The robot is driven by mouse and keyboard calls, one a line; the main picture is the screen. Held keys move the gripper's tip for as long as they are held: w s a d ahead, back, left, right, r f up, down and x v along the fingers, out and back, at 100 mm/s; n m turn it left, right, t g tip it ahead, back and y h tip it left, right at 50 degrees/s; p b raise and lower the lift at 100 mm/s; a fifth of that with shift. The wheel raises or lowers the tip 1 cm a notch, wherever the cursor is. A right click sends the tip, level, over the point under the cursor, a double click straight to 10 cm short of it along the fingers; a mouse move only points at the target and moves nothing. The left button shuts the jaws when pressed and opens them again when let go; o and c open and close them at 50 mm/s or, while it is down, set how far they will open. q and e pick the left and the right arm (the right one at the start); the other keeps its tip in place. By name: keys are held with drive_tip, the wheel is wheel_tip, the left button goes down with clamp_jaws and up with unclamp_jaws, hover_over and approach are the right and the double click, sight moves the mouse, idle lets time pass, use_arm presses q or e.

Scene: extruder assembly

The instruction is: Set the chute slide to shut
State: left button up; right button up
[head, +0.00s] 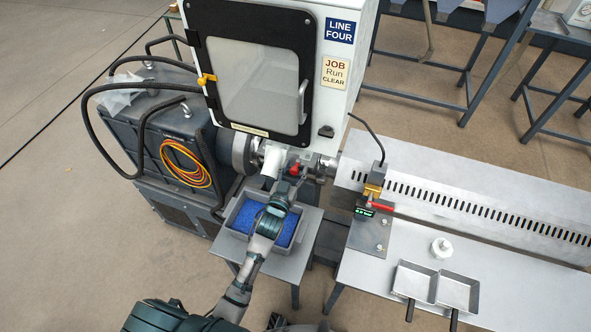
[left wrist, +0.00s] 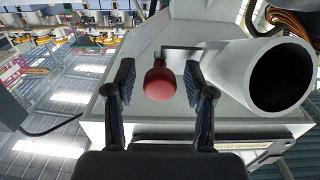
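The chute slide's red knob (head: 294,169) shows beside the white chute pipe (head: 270,163), under the machine's door. In the left wrist view the round red knob (left wrist: 160,80) sits on a thin metal rod, just left of the wide open mouth of the chute pipe (left wrist: 275,75). My left gripper (head: 289,184) is at the knob. Its two fingers (left wrist: 158,90) are spread on either side of the knob, with visible gaps in the wrist view. The slide plate is mostly hidden, so its position cannot be read.
A grey bin with blue pellets (head: 232,227) stands on a small table under the chute. A grey cabinet (head: 165,125) with orange hoses is at left. At right are a slotted metal trough (head: 470,190) and a bench with two pans (head: 415,281) and a white part (head: 441,247).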

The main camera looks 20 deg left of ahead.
use_arm(q)
drive_tip(key=s, duration=1.2)
drive_tip(key=shift+a, duration=0.15)
